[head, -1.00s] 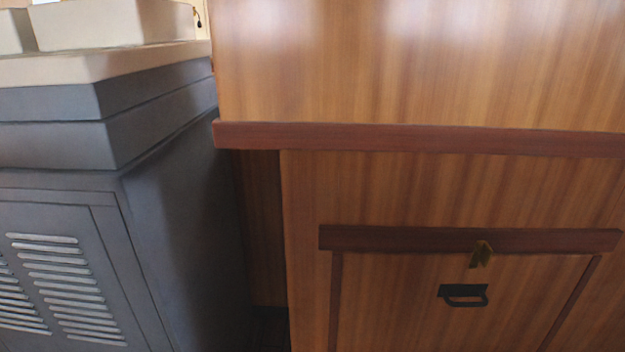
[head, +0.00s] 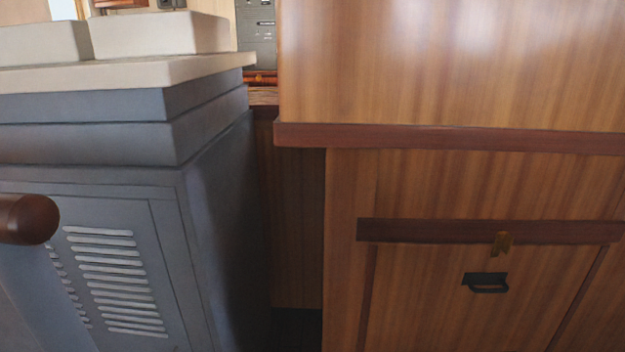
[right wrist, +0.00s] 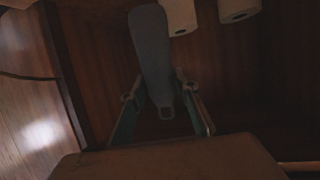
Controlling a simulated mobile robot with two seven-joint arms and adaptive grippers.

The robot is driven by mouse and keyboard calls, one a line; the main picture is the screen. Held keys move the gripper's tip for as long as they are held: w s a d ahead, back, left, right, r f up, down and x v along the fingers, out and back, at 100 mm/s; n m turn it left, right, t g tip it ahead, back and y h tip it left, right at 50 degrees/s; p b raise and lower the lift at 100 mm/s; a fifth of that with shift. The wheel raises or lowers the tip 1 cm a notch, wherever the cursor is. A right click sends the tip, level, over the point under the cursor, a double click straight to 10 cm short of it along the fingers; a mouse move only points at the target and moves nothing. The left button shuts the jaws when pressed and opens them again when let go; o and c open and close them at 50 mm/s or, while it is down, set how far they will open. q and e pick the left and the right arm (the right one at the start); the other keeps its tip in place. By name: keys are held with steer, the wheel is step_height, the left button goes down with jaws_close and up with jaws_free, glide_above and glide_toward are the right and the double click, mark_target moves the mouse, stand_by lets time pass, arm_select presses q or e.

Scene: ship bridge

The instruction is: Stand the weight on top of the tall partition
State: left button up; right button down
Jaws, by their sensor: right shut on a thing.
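In the right wrist view, the two fingers of my right gripper (right wrist: 160,92) are shut on a long, rounded grey-blue thing, which looks to be the weight (right wrist: 152,45). It reaches from between the fingertips toward the top of the picture. The view is dark, so its full shape is hard to tell. Neither gripper shows in the head view. I cannot pick out the tall partition with certainty in either view.
The head view shows a wooden cabinet (head: 450,80) with a dark handle (head: 486,282) at right. A grey louvred console (head: 90,215) stands at left, with a narrow gap between. A brown bar end (head: 28,219) juts in at left. White cylinders (right wrist: 180,14) show in the wrist view.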

steer(key=s+d+r+g+y, duration=0.1)
steer(key=s+d+r+y, duration=0.25)
steer(key=s+d, duration=0.9)
steer(key=s+a+r+n+g+y, duration=0.5)
steer(key=s+a+r, duration=0.5)
steer(key=s+a, duration=0.35)
steer(key=s+a+r+n+g+y, duration=0.45)
steer(key=s+a+r, duration=0.45)
steer(key=s+a, duration=0.45)
arm_select(q)
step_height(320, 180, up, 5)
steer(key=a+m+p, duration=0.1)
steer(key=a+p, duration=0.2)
steer(key=p, duration=0.8)
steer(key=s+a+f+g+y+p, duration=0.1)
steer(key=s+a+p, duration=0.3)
steer(key=p, duration=0.5)
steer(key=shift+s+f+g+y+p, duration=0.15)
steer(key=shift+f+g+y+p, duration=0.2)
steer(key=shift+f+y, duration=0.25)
arm_select(e)
steer(key=w+r+n+t+y, duration=0.1)
steer(key=w+r, duration=0.3)
steer(key=r, duration=1.6)
steer(key=w+r+n+t+y, duration=0.1)
steer(key=w+r+n+t, duration=0.2)
steer(key=r, duration=1.8)
steer(key=shift+w+d+r+t, duration=0.2)
steer(key=shift+w+d+t, duration=0.25)
steer(key=shift+w, duration=0.65)
